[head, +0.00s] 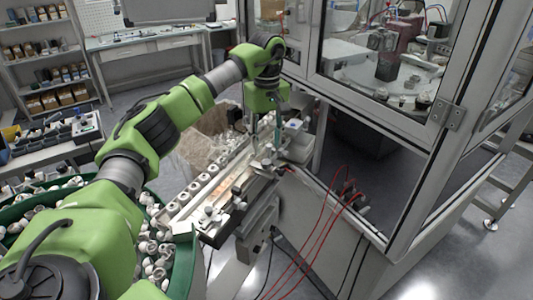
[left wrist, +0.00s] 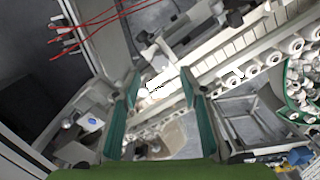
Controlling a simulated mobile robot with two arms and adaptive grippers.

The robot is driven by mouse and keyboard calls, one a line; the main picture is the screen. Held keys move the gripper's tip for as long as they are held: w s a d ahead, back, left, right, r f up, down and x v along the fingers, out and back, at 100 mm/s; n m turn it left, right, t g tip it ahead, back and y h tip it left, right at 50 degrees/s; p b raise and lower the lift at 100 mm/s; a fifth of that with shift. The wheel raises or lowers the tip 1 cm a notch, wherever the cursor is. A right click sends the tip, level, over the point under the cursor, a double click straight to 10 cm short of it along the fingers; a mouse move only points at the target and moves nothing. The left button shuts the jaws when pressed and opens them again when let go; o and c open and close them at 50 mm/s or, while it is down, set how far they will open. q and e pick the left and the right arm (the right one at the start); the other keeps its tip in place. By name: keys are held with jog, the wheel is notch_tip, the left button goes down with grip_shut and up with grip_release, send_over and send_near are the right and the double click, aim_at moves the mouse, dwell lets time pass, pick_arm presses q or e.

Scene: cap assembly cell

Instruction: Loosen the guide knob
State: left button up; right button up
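My left gripper (head: 265,132) hangs pointing down over the far end of the feed rail (head: 196,187). In the left wrist view its two teal fingers (left wrist: 161,115) are wide apart, with no object held between them. A pale, bright part (left wrist: 160,82) of the rail assembly shows beyond the fingertips; I cannot tell whether it is the guide knob. A small dark knob-like part (left wrist: 234,18) sits on the guide hardware, apart from the fingers. Which part is the guide knob is not clear at this size. My right gripper is not in view.
White caps line the rail, and a green bin (head: 183,267) of loose caps stands at its near end. A framed glass enclosure (head: 385,110) stands close on the right. Red hoses (head: 318,232) hang below. Shelves (head: 45,60) are at the back left.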

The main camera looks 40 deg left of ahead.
aim_at(266, 161)
pick_arm(q)
jog(key=f, duration=0.1)
jog(key=f+p, duration=0.1)
jog(key=f, duration=0.2)
jog(key=shift+a+f, duration=0.25)
jog(key=shift+d+f+p, duration=0.1)
jog(key=shift+f+p, duration=0.2)
jog(key=shift+p, duration=0.05)
jog(key=shift+f, duration=0.4)
jog(key=c, duration=1.1)
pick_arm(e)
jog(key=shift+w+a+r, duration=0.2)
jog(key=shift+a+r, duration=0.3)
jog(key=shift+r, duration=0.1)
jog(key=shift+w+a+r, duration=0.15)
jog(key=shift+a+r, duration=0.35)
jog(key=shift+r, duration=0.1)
